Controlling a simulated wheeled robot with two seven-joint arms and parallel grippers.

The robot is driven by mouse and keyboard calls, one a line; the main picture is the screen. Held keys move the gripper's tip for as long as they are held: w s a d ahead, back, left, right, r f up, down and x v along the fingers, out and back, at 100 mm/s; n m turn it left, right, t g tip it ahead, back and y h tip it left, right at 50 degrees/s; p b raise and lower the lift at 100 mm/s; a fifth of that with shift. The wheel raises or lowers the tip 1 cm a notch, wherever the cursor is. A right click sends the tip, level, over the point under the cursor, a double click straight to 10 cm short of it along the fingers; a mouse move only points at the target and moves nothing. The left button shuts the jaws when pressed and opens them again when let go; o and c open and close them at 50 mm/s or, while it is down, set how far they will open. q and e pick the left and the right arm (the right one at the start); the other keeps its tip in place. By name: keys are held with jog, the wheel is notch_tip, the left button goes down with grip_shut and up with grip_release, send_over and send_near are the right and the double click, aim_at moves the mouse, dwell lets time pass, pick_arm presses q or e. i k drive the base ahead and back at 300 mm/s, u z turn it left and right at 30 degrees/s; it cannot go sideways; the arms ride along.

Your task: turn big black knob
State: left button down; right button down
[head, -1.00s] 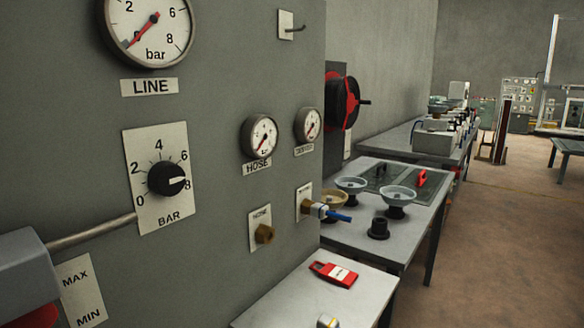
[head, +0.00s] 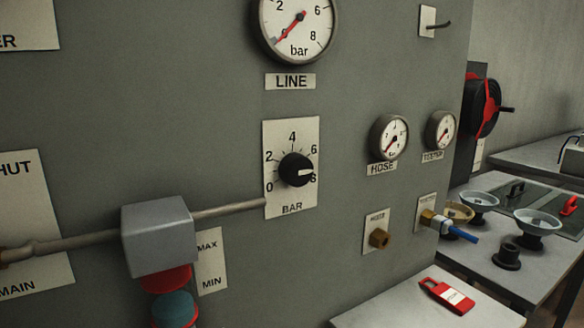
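The big black knob (head: 296,170) sits on a white dial plate (head: 291,200) marked 0 to 8 and BAR, on the grey wall panel. Its white pointer line points right, close to the 8. The round LINE gauge (head: 297,25) is above it, with its red needle pointing down-left near the low end of its scale. Neither of my grippers shows in the head view, and nothing touches the knob.
A grey box (head: 158,236) on a pipe, with red and teal parts below, stands out left of the knob. HOSE (head: 389,137) and second (head: 440,131) small gauges, a brass fitting (head: 379,238) and a blue-handled valve (head: 458,233) are to the right. A red device (head: 447,296) lies on a bench.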

aim_at(296, 170)
jog(key=k, duration=0.5)
jog(key=u, duration=1.25)
jog(key=i, duration=0.25)
jog(key=z, duration=0.4)
